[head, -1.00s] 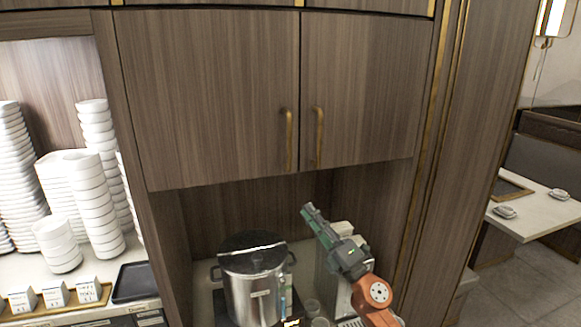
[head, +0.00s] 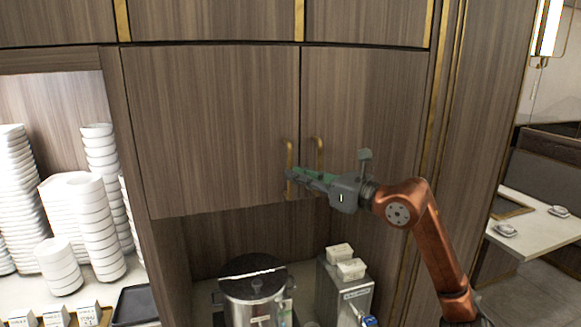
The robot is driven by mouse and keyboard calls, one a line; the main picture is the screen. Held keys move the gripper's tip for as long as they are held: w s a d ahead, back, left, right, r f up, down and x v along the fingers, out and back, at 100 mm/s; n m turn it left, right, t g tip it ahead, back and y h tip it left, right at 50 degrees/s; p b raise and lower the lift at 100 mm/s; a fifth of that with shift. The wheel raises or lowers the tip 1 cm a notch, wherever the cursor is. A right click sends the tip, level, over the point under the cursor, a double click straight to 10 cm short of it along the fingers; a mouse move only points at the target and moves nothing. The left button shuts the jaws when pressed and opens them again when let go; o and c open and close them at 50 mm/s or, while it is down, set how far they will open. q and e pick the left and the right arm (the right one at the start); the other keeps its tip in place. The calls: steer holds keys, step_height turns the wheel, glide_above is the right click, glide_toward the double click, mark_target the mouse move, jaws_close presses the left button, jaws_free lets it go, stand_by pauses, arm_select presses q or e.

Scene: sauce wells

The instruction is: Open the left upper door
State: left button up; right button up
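The left upper door (head: 210,125) is a brown wood-grain panel and looks closed. Its vertical brass handle (head: 289,155) is near its right edge. The right upper door (head: 375,110) beside it also looks closed, with its own brass handle (head: 319,150) near its left edge. My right gripper (head: 291,177) comes in from the right, its green-grey fingers crossing in front of the right handle. Its fingertips are at the lower part of the left handle and partly cover it. I cannot tell whether the fingers are shut on it. My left gripper is not in view.
Below the doors is an open niche with a steel pot (head: 254,292) and a grey dispenser box (head: 343,285). Stacks of white bowls (head: 82,215) stand on the left shelf. A dining table (head: 540,225) is at the far right.

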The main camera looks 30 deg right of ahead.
mark_target(290, 194)
steer(key=shift+p+x, duration=0.4)
steer(key=shift+x, duration=1.1)
steer(key=shift+c, duration=0.4)
jaws_close()
